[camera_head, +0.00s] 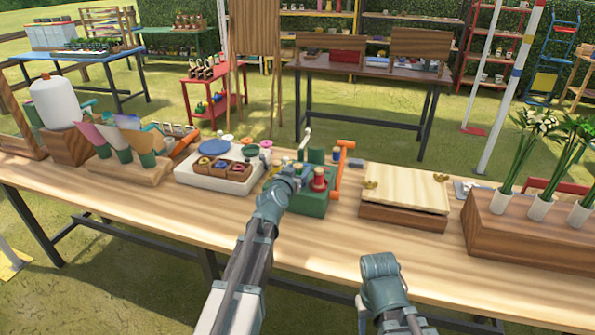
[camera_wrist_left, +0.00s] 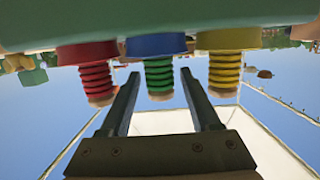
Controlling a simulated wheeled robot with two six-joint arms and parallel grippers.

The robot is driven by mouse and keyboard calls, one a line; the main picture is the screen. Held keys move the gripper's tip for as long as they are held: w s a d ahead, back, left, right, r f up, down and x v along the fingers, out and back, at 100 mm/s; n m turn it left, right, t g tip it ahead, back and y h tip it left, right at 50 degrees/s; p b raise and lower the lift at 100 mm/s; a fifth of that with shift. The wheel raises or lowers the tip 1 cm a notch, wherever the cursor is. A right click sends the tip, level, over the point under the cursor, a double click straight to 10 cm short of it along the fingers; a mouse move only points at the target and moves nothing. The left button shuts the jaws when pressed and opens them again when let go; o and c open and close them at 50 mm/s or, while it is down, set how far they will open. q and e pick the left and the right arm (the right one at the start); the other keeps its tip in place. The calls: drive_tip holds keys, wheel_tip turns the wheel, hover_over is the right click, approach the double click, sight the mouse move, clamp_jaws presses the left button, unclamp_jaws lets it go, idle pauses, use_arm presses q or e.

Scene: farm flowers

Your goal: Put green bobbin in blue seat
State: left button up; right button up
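In the left wrist view, which looks upside down, a green bobbin (camera_wrist_left: 159,75) lines up with the blue seat (camera_wrist_left: 155,45) and appears to stand in it. My left gripper (camera_wrist_left: 160,73) is open, its two fingers on either side of the green bobbin with gaps visible. A red bobbin (camera_wrist_left: 96,78) is at the red seat (camera_wrist_left: 87,52), and a yellow bobbin (camera_wrist_left: 224,72) at the yellow seat (camera_wrist_left: 228,39). In the head view, my left gripper (camera_head: 288,180) is at the green stand (camera_head: 312,206) and hides part of it. My right arm's end (camera_head: 380,266) is low; its fingers are not distinguishable.
A white tray (camera_head: 186,178) with a blue lid and small boxes is left of the stand. A lidded wooden box (camera_head: 403,216) and a wooden planter (camera_head: 525,236) with white flowers are to the right. The table's front strip (camera_head: 150,220) is clear.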

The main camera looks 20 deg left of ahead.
use_arm(q)
drive_tip(key=shift+r+p, duration=0.3)
drive_tip(key=s+r+p, duration=0.2)
drive_tip(key=s, duration=0.9)
drive_tip(key=shift+s+a, duration=0.2)
drive_tip(key=shift+s, duration=0.2)
drive_tip(key=s+d+f+m+g+h+p, duration=0.2)
drive_tip(key=s+d+f+g, duration=0.15)
drive_tip(key=d, duration=0.45)
drive_tip(key=s+d+f+m+g+h+p, duration=0.2)
drive_tip(key=s+d+g+p, duration=0.15)
drive_tip(key=d, duration=0.45)
drive_tip(key=s+f+g+y+p, duration=0.1)
drive_tip(key=s+g+y+p, duration=0.1)
drive_tip(key=s, duration=0.6)
drive_tip(key=s+d+f+g+y+p, duration=0.1)
drive_tip(key=s+g+y+p, duration=0.1)
drive_tip(key=s+g+y, duration=0.2)
drive_tip(key=s+g, duration=0.3)
drive_tip(key=s, duration=0.2)
drive_tip(key=shift+s+f+n, duration=0.3)
